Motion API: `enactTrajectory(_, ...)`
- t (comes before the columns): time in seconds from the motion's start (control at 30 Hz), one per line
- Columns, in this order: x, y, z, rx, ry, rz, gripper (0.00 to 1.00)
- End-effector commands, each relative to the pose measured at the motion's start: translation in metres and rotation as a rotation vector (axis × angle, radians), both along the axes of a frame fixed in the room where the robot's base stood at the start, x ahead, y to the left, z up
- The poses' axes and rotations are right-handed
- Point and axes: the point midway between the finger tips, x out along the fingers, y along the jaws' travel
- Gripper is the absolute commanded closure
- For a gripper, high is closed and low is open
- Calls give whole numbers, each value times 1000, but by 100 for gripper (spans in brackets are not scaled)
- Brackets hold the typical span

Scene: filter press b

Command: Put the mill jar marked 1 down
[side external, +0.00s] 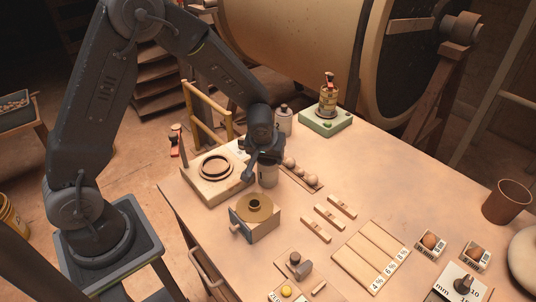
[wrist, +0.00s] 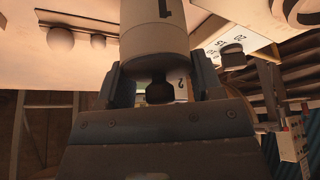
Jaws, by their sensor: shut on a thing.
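The held mill jar (side external: 268,178) is pale and cylindrical. It hangs upright below my gripper (side external: 264,152) in the side view, its base close to the table top; I cannot tell whether it touches. In the wrist view the jar (wrist: 155,42) shows a dark 1, upside down, and a dark cap. My gripper (wrist: 162,80) is shut on it, one finger on each side; the jar's base is out of frame there. A second pale jar (side external: 284,122) with a dark cap stands behind, and a 2 shows on a pale surface (wrist: 181,84) in the wrist view.
A block with a dark ring (side external: 215,166) lies left of the jar. A box with a round brass top (side external: 255,208) is in front. A rack of balls (side external: 302,172) is close on the right. A green-based device (side external: 325,118) stands behind. Bare table lies further right.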

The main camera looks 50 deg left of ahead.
Motion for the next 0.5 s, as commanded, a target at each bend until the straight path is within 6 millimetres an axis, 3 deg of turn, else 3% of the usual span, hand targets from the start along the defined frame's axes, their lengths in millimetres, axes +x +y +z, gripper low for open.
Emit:
enactTrajectory(0.07,1,0,-2,0,-3,-1,100)
enactTrajectory(0.1,0,0,-2,0,0,-1,36)
enactTrajectory(0.33,0,0,-2,0,0,-1,14)
enactTrajectory(0.5,0,0,-2,0,0,-1,14)
